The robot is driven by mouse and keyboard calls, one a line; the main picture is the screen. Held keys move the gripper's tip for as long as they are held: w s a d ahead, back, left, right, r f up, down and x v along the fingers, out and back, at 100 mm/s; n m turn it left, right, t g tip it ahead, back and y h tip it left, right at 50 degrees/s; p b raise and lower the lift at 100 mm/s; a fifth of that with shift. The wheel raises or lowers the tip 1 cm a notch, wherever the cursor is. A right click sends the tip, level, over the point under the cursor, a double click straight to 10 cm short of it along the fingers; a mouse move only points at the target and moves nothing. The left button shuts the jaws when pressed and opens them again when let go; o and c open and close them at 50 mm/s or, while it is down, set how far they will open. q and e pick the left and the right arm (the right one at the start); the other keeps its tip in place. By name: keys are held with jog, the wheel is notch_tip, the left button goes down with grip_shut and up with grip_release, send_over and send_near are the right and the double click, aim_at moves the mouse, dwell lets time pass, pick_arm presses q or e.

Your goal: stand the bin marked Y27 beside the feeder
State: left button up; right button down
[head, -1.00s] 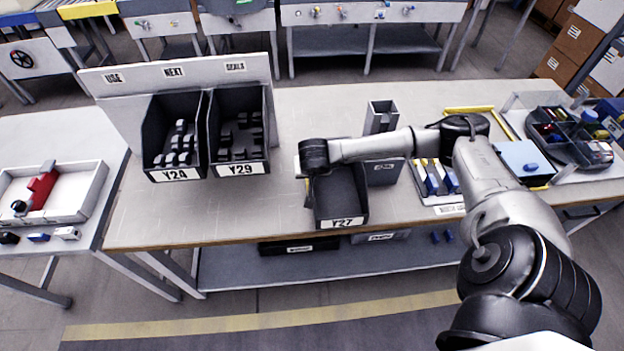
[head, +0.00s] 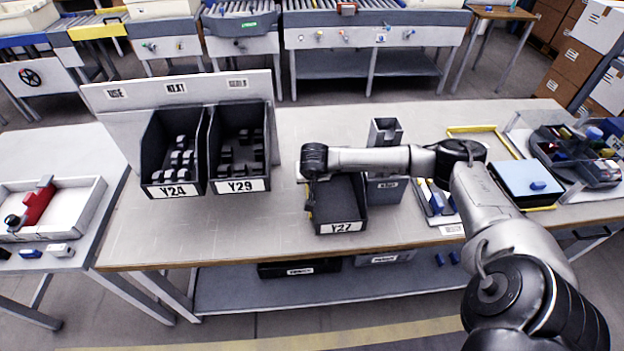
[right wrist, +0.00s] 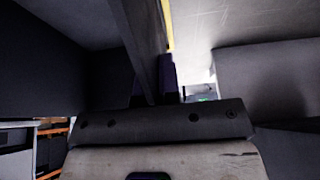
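The bin marked Y27 (head: 342,228) is an open black bin at the middle of the bench, with its white label facing the front edge. It looks empty in the part I can see. My right gripper (head: 310,207) points down at its left wall. In the right wrist view the dark fingers (right wrist: 153,85) sit on either side of a thin wall, closed up against it. Whether the bin's base touches the bench is unclear. A grey upright box (head: 385,190) stands close at the bin's right; I cannot tell whether it is the feeder. My left gripper is out of view.
Black bins Y24 (head: 173,191) and Y29 (head: 242,186) stand left, before a labelled back panel (head: 205,88). Bare bench lies between Y29 and Y27. A tray with blue parts (head: 440,205) and a blue-topped box (head: 528,180) are right.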

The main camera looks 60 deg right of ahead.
jog(key=shift+f, duration=0.1)
dwell(0.3)
jog(key=shift+f+b, duration=0.25)
jog(key=shift+b, duration=0.05)
dwell(0.5)
jog(key=c, duration=1.4)
grip_release()
jog(key=shift+o, duration=0.8)
jog(key=shift+r, duration=0.1)
jog(key=p+v, duration=0.1)
jog(key=v, duration=1)
jog(key=shift+a+r+p, duration=0.2)
jog(key=shift+r+p, duration=0.1)
jog(key=shift+r, duration=0.05)
jog(key=shift+v, duration=0.95)
jog(key=shift+s, duration=0.1)
